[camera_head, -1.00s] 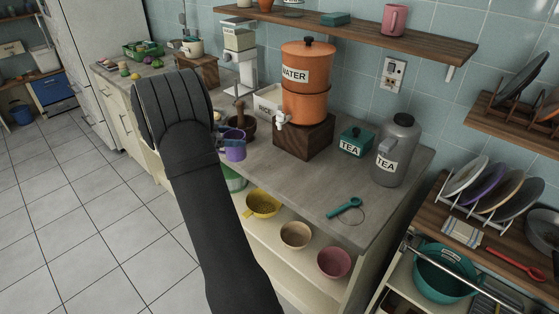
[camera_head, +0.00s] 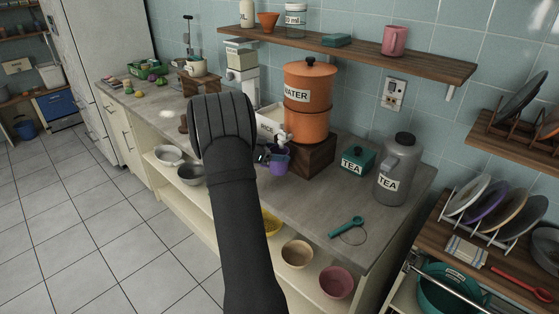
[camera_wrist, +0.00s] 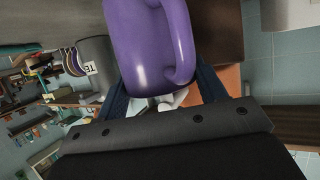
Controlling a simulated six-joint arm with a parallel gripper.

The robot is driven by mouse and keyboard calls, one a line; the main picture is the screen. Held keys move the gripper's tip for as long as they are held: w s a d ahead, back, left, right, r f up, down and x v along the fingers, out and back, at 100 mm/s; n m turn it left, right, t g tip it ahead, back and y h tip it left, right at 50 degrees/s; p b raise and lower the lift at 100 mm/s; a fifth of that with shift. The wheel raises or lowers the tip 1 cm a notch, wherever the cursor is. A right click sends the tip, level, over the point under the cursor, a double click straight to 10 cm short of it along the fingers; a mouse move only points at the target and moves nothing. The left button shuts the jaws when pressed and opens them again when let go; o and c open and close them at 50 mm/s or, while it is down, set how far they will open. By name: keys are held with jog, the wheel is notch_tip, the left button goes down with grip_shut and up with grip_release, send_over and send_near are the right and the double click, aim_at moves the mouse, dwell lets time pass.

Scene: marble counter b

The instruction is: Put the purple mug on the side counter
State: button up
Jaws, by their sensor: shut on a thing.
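The purple mug (camera_head: 277,162) is held up in front of the orange water dispenser (camera_head: 309,108), close below its tap (camera_head: 282,138). I cannot tell whether mug and tap touch. My gripper (camera_head: 264,156) is shut on the mug, mostly hidden behind my own arm in the head view. In the wrist view the mug (camera_wrist: 148,45) fills the upper middle, its handle to the right, with dark blue fingers at both sides and a pale tap part just below it. The mug's inside is hidden. The grey counter (camera_head: 310,208) lies below.
A teal tea box (camera_head: 357,160) and a grey tea canister (camera_head: 397,170) stand right of the dispenser. A teal strainer (camera_head: 347,227) lies near the front edge. A wooden counter with a plate rack (camera_head: 478,214) is at right. The counter's right middle is clear.

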jog(key=shift+w+d, duration=0.2)
jog(key=shift+d, duration=0.25)
jog(key=shift+f, duration=1.75)
jog(key=shift+f, duration=0.15)
jog(key=o, duration=1.3)
jog(key=shift+a+r, duration=0.15)
jog(key=shift+r, duration=0.05)
jog(key=v, duration=1.1)
jog(key=shift+s+a, duration=0.25)
jog(key=shift+a, duration=0.05)
jog(key=shift+r, duration=0.1)
